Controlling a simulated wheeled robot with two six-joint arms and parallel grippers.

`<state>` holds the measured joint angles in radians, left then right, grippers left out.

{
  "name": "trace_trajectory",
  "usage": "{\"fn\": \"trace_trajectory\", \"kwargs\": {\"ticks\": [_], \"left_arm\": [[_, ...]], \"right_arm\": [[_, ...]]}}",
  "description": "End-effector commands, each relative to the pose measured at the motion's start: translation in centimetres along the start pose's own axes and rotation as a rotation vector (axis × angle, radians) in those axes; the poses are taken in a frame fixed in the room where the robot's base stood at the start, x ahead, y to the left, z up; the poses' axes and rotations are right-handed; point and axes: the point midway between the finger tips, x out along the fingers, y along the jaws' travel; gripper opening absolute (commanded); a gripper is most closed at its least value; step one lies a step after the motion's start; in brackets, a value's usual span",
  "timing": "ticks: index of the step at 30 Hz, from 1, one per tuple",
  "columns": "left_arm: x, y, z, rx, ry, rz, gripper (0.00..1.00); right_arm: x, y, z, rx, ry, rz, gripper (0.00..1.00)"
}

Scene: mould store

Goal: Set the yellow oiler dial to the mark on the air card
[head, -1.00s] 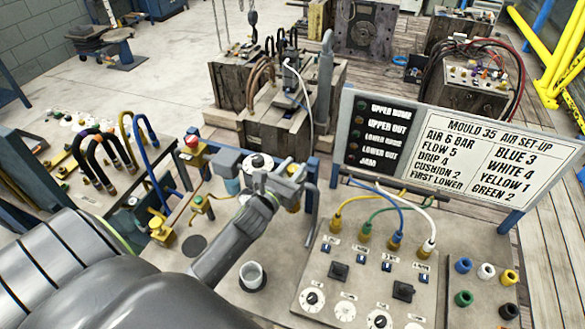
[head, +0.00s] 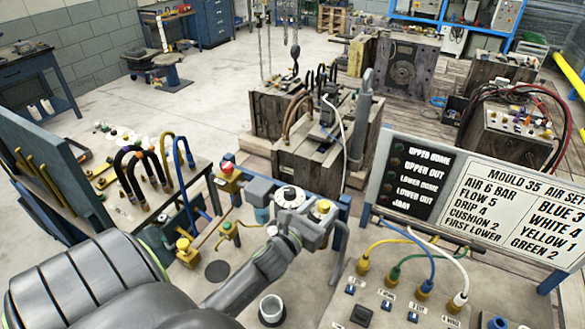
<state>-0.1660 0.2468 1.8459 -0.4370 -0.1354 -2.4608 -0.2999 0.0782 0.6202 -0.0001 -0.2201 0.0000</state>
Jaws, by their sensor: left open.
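The yellow oiler dial (head: 322,207) sits at the right end of the grey air unit at the back edge of the bench. Its setting is too small to read. My left gripper (head: 313,229) is open and close in front of the dial, partly covering the unit; I cannot tell whether it touches. My right gripper is not in view.
A black-and-white round dial (head: 290,197) is left of the yellow one. A red-topped brass valve (head: 227,171) stands further left. A panel (head: 395,300) with coloured hoses is at right.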

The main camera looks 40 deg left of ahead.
Motion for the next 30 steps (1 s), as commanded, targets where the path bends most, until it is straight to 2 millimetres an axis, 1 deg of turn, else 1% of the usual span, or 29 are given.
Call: {"fn": "trace_trajectory", "kwargs": {"ticks": [1, 9, 15, 18, 21, 24, 30], "left_arm": [[-1.1, 0.0, -0.2, 0.0, 0.002, 0.001, 0.48], [-6.7, 0.0, -0.2, -0.001, 0.002, 0.001, 0.48], [-10.6, 0.0, -0.5, 0.001, 0.003, 0.0, 0.48], [-12.2, 0.0, -0.4, 0.002, 0.002, 0.0, 0.48], [-13.5, 0.0, -0.4, 0.002, 0.002, 0.0, 0.48], [-14.3, 0.0, -0.3, 0.001, 0.001, -0.001, 0.48], [-14.9, 0.0, 0.0, 0.002, 0.0, -0.001, 0.48]], "right_arm": [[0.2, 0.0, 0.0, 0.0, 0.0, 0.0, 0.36], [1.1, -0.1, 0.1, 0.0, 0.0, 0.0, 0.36], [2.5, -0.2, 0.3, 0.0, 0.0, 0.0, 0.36], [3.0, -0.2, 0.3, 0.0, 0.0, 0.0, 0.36], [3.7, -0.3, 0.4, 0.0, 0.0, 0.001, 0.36], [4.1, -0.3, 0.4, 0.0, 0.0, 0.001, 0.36], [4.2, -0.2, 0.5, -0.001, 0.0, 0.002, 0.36]]}}
